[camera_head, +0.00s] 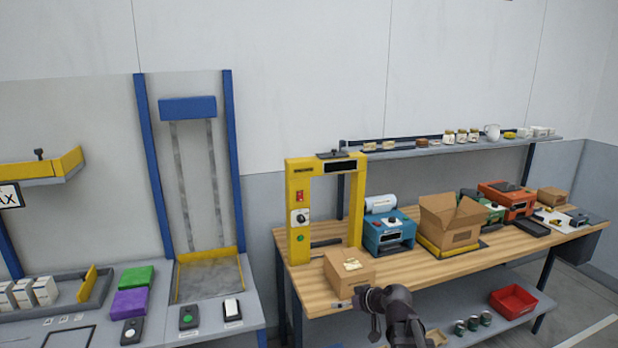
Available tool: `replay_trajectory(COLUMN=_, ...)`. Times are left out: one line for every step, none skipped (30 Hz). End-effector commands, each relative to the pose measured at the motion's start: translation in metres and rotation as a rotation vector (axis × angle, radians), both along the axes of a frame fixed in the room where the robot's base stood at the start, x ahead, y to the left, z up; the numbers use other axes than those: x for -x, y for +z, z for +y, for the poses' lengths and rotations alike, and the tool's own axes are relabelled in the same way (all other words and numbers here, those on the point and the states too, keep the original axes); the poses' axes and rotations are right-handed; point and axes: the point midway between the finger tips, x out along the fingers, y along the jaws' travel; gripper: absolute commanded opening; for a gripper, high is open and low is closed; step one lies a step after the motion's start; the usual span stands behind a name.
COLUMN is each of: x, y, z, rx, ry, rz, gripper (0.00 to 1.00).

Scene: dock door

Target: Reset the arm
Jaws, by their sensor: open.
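My arm reaches in from the bottom of the view. My gripper (341,304) is at its left end, small and dark, in front of the near edge of the wooden workbench (500,250). It looks open, and I see nothing held in it. A closed cardboard box (349,272) sits on the bench just behind and above it in the picture. I cannot tell the exact gap between the gripper and the bench edge.
A yellow frame (298,245) stands on the bench behind the box. A blue machine (389,233), an open carton (450,222) and an orange machine (506,199) stand to the right. A red bin (513,300) and several cans rest on the lower shelf.

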Motion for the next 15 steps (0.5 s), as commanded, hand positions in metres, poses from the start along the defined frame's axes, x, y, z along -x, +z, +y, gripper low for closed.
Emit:
replay_trajectory(x=0.016, y=-0.010, z=0.001, rx=0.025, ry=0.000, rz=0.068, gripper=0.95)
replay_trajectory(x=0.024, y=-0.016, z=0.001, rx=0.042, ry=-0.003, rz=0.111, gripper=0.95)
replay_trajectory(x=0.035, y=-0.023, z=0.000, rx=0.065, ry=-0.011, rz=0.168, gripper=0.95)
replay_trajectory(x=0.043, y=-0.029, z=-0.001, rx=0.083, ry=-0.018, rz=0.211, gripper=0.95)
replay_trajectory(x=0.051, y=-0.034, z=-0.003, rx=0.103, ry=-0.028, rz=0.254, gripper=0.95)
replay_trajectory(x=0.062, y=-0.041, z=-0.006, rx=0.130, ry=-0.046, rz=0.310, gripper=0.95)
replay_trajectory(x=0.070, y=-0.046, z=-0.009, rx=0.151, ry=-0.060, rz=0.352, gripper=0.95)
replay_trajectory(x=0.078, y=-0.050, z=-0.012, rx=0.172, ry=-0.077, rz=0.394, gripper=0.95)
replay_trajectory(x=0.089, y=-0.056, z=-0.016, rx=0.203, ry=-0.104, rz=0.449, gripper=0.95)
replay_trajectory(x=0.098, y=-0.059, z=-0.020, rx=0.226, ry=-0.126, rz=0.490, gripper=0.95)
replay_trajectory(x=0.106, y=-0.063, z=-0.024, rx=0.250, ry=-0.148, rz=0.528, gripper=0.95)
replay_trajectory(x=0.117, y=-0.067, z=-0.029, rx=0.281, ry=-0.183, rz=0.578, gripper=0.95)
replay_trajectory(x=0.124, y=-0.069, z=-0.033, rx=0.305, ry=-0.209, rz=0.612, gripper=0.95)
replay_trajectory(x=0.131, y=-0.071, z=-0.037, rx=0.328, ry=-0.235, rz=0.644, gripper=0.95)
replay_trajectory(x=0.140, y=-0.074, z=-0.043, rx=0.357, ry=-0.271, rz=0.682, gripper=0.95)
